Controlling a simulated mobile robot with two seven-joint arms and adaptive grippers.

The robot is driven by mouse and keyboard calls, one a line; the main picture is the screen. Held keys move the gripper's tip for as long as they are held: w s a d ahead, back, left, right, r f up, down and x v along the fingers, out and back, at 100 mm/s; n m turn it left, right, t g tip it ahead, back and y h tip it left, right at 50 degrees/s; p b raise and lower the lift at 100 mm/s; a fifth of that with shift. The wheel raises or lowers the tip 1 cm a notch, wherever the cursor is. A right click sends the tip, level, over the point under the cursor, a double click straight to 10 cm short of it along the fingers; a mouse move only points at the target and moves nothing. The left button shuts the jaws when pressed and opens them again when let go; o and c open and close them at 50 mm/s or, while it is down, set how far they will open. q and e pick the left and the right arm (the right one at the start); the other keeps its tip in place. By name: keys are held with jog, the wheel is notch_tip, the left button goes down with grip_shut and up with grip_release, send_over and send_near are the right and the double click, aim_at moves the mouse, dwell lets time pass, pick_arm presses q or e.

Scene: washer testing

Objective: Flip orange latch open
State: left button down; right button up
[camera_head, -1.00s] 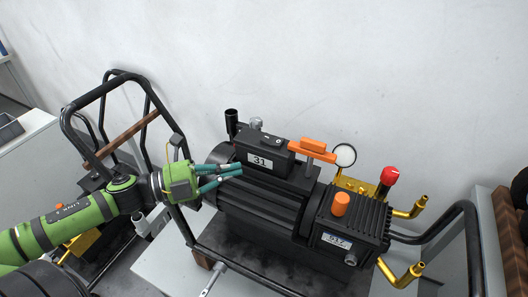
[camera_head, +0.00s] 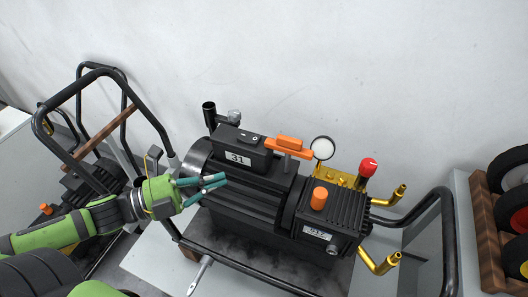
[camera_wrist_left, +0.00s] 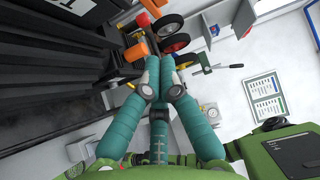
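The orange latch (camera_head: 288,146) is a flat orange bar on a grey post on top of the black pump (camera_head: 245,203), behind an orange cap. In the left wrist view two orange parts show near the top; I cannot tell which is the latch. My left gripper (camera_head: 226,179) is left of the latch, near the pump's left end, in front of the switch box with label 31 (camera_head: 238,158). Its teal fingers (camera_wrist_left: 162,72) converge with the tips together and hold nothing. The latch is apart from the fingers. My right gripper is out of view.
The orange cap (camera_head: 319,198), a red knob (camera_head: 368,166), a round gauge (camera_head: 322,148) and brass pipes (camera_head: 383,262) are at the pump's right. A black tubular handle (camera_head: 446,240) stands farther right. Wheels (camera_head: 510,170) sit in a wooden rack. The wall behind is bare.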

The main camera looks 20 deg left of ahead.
aim_at(262, 152)
pick_arm(q)
jog(key=shift+w+a+p+x, duration=0.35)
jog(key=shift+x, duration=1.7)
jog(key=shift+w+a+p+x, duration=0.3)
jog(key=shift+w+p+x, duration=0.1)
jog(key=shift+x, duration=1.65)
jog(key=shift+w+a+p+x, duration=0.35)
jog(key=shift+x, duration=1.7)
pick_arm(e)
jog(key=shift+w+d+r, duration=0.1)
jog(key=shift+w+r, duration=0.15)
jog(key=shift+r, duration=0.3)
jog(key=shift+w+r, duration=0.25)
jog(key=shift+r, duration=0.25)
pick_arm(q)
jog(key=shift+w+a+f+b, duration=0.1)
jog(key=shift+w+a+b, duration=0.4)
jog(key=shift+w+b, duration=0.15)
jog(key=shift+w+a, duration=0.2)
jog(key=shift+w, duration=0.25)
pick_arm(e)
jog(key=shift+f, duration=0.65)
pick_arm(q)
jog(key=shift+s, duration=0.1)
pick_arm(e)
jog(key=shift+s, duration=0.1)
